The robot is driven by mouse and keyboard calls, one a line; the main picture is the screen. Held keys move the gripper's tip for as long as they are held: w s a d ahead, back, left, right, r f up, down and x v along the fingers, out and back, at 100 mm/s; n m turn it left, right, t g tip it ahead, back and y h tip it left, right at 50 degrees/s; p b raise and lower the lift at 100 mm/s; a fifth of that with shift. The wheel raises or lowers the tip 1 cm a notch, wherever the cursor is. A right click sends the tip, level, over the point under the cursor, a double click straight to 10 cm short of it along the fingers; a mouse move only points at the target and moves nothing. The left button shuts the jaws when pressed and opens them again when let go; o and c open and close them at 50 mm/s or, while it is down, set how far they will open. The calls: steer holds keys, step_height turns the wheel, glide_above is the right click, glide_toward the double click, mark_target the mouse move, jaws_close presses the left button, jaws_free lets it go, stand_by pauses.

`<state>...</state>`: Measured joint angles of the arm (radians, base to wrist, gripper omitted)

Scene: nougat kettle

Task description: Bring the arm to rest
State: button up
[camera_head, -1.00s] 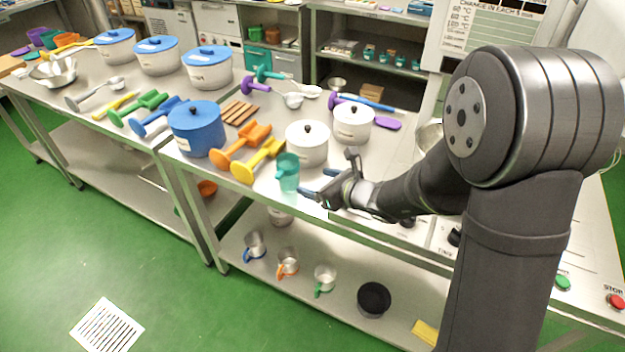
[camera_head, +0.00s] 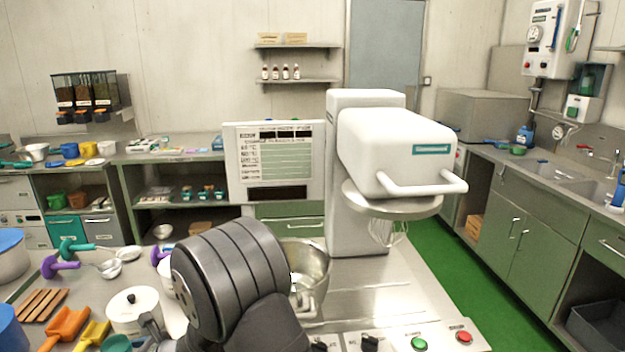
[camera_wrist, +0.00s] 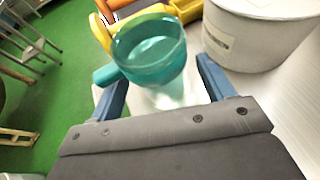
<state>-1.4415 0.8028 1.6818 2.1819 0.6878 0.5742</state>
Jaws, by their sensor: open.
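My gripper (camera_wrist: 163,85) is open in the wrist view, its two blue fingers spread apart. A teal cup with a handle (camera_wrist: 152,48) stands just ahead of the fingers, roughly between them; whether a finger touches it I cannot tell. In the head view the cup (camera_head: 117,343) is cut by the bottom edge. My arm (camera_head: 235,275) is bent low over the bench there, and the fingers are out of sight.
A white lidded pot (camera_head: 135,310) stands close to the cup, with orange (camera_head: 66,326) and yellow scoops (camera_head: 93,335) beside it. A steel bowl (camera_head: 308,265) and a white mixer (camera_head: 395,150) stand beyond my arm. Green (camera_head: 419,344) and red buttons (camera_head: 463,337) sit at the front.

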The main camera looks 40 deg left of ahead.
steer(key=shift+x, duration=0.9)
steer(key=shift+d, duration=0.1)
